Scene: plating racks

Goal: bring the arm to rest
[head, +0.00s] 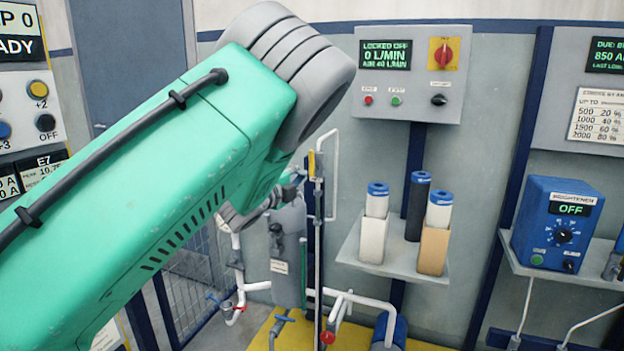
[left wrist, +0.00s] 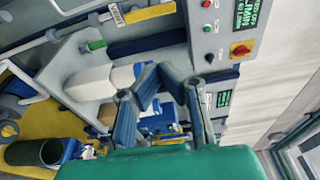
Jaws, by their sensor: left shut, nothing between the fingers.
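My left arm (head: 150,190), green with a grey joint, comes in from the left of the head view and covers much of its left and middle. My left gripper (left wrist: 163,80) shows in the left wrist view, with its grey fingers over the background of shelf and wall panel. It is shut, with nothing held. In the head view the arm hides most of the gripper. My right gripper is in neither view.
A wall shelf (head: 350,258) carries cartridges, including a white one (head: 373,240), a tan one (head: 433,251) and a dark one (head: 417,208). A control panel (head: 376,95) hangs above. A blue brightener box (head: 540,250) stands at right. Pipes (head: 345,300) rise below the arm.

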